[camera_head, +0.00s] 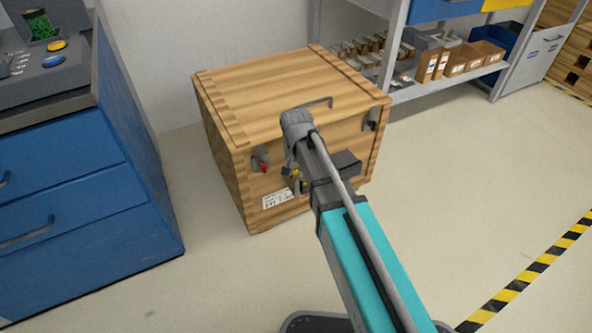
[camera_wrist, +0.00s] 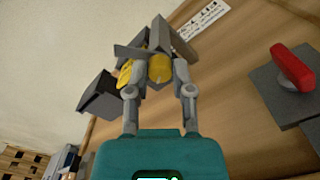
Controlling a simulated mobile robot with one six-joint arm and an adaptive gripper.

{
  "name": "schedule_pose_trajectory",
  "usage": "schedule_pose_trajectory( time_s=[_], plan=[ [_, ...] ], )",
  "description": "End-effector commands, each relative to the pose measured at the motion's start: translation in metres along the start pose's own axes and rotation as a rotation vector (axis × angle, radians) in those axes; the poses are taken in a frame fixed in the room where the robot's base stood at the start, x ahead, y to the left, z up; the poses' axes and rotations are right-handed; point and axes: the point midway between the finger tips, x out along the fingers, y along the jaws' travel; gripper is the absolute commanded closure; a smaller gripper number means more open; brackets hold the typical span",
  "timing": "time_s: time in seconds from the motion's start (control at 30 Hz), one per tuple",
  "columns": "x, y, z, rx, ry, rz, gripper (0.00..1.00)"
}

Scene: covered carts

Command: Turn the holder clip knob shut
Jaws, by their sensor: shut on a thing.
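A wooden crate (camera_head: 225,165) stands on the floor by the wall, with grey clip hardware on its front. The yellow knob also shows in the head view (camera_head: 294,171), partly hidden by my arm. The fingers lie on either side of it; their exact contact is hard to see. A second clip with a red knob (camera_wrist: 292,67) is apart from my gripper; that red knob also shows in the head view (camera_head: 264,163).
A white label (camera_head: 277,199) is on the crate's lower front. A grey handle (camera_head: 307,105) and another grey clip (camera_head: 371,119) are above and right. A blue drawer cabinet (camera_head: 70,205) stands left, a shelf with boxes (camera_head: 455,68) behind right. The floor at right is clear.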

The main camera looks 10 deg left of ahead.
Motion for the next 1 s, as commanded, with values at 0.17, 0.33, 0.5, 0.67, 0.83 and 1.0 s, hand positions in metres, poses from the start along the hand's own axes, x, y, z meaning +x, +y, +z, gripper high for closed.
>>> schedule_pose_trajectory(
  time_s=[0.17, 0.33, 0.5, 0.67, 0.83, 1.0],
  plan=[
    [0.0001, -0.0001, 0.0001, -0.169, 0.000, 0.000, 1.00],
    [0.0001, -0.0001, 0.0001, -0.330, 0.000, 0.000, 1.00],
    [0.0001, 0.0000, 0.0001, -0.491, 0.000, 0.000, 1.00],
    [0.0001, 0.0000, 0.0001, -0.636, 0.000, 0.000, 1.00],
    [0.0001, -0.0001, 0.0001, -0.763, 0.000, 0.000, 1.00],
    [0.0001, -0.0001, 0.0001, -0.850, 0.000, 0.000, 1.00]
  ],
)
